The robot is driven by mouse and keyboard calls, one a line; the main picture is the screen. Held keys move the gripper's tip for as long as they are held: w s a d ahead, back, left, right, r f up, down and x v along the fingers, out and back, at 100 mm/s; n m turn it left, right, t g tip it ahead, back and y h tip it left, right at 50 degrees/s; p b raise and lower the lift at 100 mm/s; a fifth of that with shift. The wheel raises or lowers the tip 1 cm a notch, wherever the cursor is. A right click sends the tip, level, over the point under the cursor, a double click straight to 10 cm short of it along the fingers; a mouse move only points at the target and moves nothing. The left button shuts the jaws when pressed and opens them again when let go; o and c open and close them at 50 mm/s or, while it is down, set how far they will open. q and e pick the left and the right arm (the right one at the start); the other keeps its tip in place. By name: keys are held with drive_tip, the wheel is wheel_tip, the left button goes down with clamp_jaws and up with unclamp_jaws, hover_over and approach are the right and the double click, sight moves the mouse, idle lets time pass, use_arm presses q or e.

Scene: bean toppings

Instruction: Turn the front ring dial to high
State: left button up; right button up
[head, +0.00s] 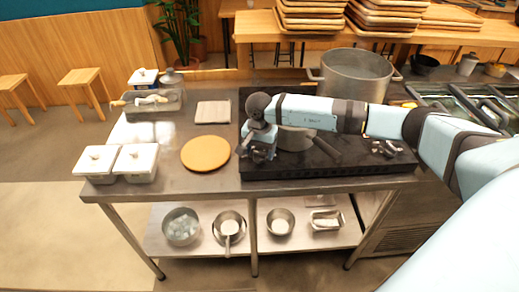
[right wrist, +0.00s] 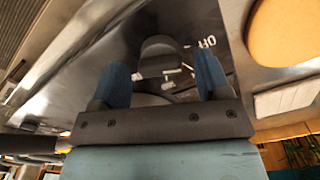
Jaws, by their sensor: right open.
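The black stove (head: 350,167) sits on the right part of the metal counter. My right gripper (head: 257,155) is low over its front left corner and hides what is under it in the head view. In the right wrist view, a dark rounded dial (right wrist: 158,48) lies between the two blue fingers of my right gripper (right wrist: 162,62). The fingers are open, with a gap on both sides of the dial. White OFF lettering (right wrist: 207,43) shows beside it. More controls (head: 385,148) show at the stove's front right. My left gripper is out of view.
A pan with a dark handle (head: 327,150) stands on the stove right of the gripper, and a large metal pot (head: 350,72) behind. A round wooden board (head: 205,154) lies to the left. White lidded containers (head: 137,160) stand at the counter's left front.

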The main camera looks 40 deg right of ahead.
drive_tip(key=shift+f, duration=0.1)
drive_tip(key=c, duration=0.9)
